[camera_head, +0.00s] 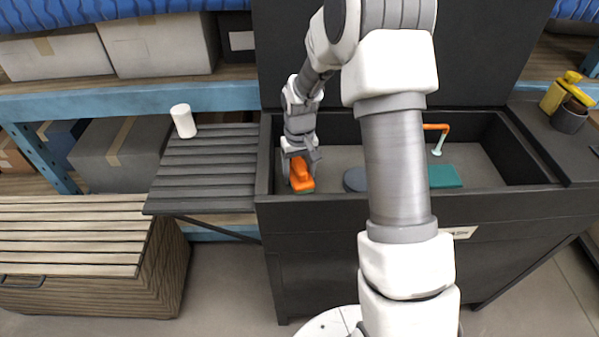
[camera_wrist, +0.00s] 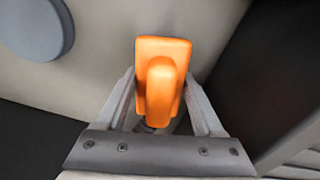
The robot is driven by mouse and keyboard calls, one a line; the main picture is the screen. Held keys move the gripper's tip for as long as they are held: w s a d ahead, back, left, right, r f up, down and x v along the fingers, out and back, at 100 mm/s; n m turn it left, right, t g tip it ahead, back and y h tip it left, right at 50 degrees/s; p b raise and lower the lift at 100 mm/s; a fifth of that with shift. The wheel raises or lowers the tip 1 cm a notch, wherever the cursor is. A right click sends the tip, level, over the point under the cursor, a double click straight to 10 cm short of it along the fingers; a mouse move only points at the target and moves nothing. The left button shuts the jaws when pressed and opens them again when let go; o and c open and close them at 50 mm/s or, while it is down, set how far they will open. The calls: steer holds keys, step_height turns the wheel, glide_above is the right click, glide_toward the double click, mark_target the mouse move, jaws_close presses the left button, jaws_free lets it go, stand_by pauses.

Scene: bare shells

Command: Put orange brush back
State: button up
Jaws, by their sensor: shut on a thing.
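The orange brush (camera_head: 301,179) is at the left end of the dark open bin of the workbench, near its left and front walls. My gripper (camera_head: 300,165) reaches down into the bin from above and is shut on it. In the wrist view the orange brush (camera_wrist: 160,85) shows its flat body and raised handle, with one finger of my gripper (camera_wrist: 160,112) on each side of the handle. I cannot tell whether the underside of the brush touches the bin floor.
A teal block (camera_head: 444,176) and an orange-handled tool (camera_head: 437,137) are farther right. A slatted side shelf (camera_head: 205,170) with a white cylinder (camera_head: 183,121) stands left of the bin (camera_head: 470,200).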

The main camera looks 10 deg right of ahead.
steer(key=shift+f, duration=0.3)
stand_by(0.4)
steer(key=o, duration=1.5)
steer(key=shift+c, duration=0.2)
steer(key=shift+r, duration=0.15)
steer(key=shift+r+p, duration=0.8)
steer(key=shift+r, duration=0.55)
steer(key=shift+r, duration=0.1)
steer(key=shift+r+p, duration=2.4)
steer(key=shift+r, duration=1)
